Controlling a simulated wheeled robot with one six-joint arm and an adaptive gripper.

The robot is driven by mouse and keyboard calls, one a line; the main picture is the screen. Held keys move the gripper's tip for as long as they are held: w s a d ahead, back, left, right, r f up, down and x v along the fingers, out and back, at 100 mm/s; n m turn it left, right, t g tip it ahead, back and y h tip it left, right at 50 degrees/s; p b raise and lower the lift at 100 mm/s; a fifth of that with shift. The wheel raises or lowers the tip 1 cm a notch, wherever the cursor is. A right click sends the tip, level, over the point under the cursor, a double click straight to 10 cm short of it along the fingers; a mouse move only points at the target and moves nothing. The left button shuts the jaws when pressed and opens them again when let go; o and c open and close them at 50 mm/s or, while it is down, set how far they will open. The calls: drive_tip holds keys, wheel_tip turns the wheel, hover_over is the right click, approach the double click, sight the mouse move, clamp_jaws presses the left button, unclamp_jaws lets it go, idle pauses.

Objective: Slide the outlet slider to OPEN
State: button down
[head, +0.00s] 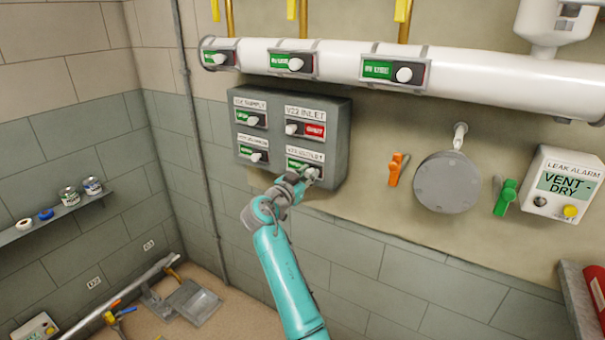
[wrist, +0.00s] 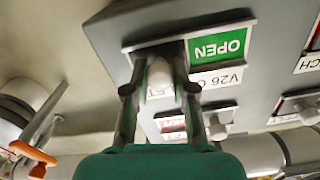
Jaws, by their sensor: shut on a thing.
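The outlet slider sits at the lower right of the grey valve box (head: 342,140). Its green OPEN panel (wrist: 218,46) shows, upside down in the wrist view, and it is also green in the head view (head: 296,163). Its pale knob (wrist: 160,74) is at the end of the slot away from the green panel, the right end in the head view. My gripper (head: 308,177) is at this slider. In the wrist view my gripper (wrist: 160,88) is shut on the knob, one finger on each side. The label beside the slot is partly hidden by a finger.
The inlet slider (head: 306,130) above shows red, with its knob at left. Two more sliders on the box's left show green. To the right are an orange handle (head: 396,169), a round grey cover (head: 448,182), a green handle (head: 505,197) and the leak alarm (head: 566,185).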

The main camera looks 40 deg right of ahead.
drive_tip(key=shift+s+d, duration=0.1)
drive_tip(key=shift+s, duration=0.05)
drive_tip(key=c, duration=0.9)
unclamp_jaws()
drive_tip(key=v, duration=1.2)
